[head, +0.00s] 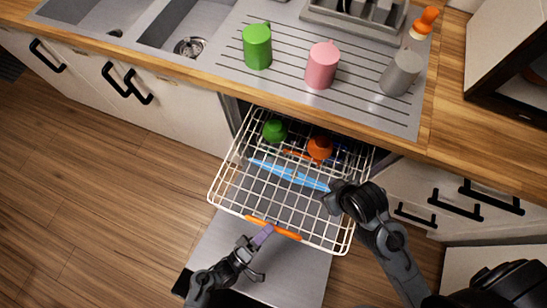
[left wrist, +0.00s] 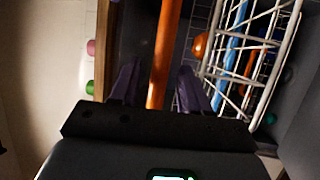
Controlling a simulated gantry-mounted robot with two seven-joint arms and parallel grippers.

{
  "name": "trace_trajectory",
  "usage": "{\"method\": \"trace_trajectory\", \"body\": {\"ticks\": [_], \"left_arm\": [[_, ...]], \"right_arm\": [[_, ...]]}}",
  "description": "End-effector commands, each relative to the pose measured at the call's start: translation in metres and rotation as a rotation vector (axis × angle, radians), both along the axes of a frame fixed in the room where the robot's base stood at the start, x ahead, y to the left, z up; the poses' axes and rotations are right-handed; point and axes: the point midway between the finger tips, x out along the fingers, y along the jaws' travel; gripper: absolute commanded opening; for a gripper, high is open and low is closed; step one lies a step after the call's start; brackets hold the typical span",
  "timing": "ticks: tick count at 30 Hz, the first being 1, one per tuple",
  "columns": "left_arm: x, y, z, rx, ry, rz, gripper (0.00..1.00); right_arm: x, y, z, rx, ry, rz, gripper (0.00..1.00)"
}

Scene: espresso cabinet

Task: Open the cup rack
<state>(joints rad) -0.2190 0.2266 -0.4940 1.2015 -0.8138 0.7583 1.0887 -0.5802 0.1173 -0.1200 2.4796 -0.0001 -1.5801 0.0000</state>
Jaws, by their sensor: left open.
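The white wire cup rack (head: 225,186) juts out from under the counter above a lowered grey door (head: 300,272). An orange bar (head: 287,233) runs along its front edge. My left gripper (head: 263,236) is at this bar; its purple fingers show there. In the left wrist view, the orange bar (left wrist: 158,60) lies between the two open fingers (left wrist: 157,90). I cannot tell whether they touch it. My right gripper (head: 333,198) is by the rack's right side, and its jaws are not clear.
A green cup (head: 274,131), an orange cup (head: 319,148) and a blue strip (head: 288,174) are in the rack. Green (head: 257,47), pink (head: 322,66) and grey (head: 401,73) cups stand on the counter above. Wooden floor (head: 120,210) is clear at left.

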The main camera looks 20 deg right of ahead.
Motion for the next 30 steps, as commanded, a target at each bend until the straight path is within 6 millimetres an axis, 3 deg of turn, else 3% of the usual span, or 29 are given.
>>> {"method": "trace_trajectory", "body": {"ticks": [6,12,30], "left_arm": [[-0.017,0.035,-0.007,0.002,0.002,-0.001,0.46],[-0.026,0.054,-0.011,0.001,0.000,0.000,0.46],[-0.030,0.060,-0.012,-0.001,0.002,0.001,0.46]], "right_arm": [[0.000,-0.001,0.002,-0.005,-0.001,0.004,0.43],[0.000,-0.002,0.002,-0.007,-0.001,0.004,0.43],[0.000,0.000,0.003,0.000,-0.001,0.000,0.43]]}}
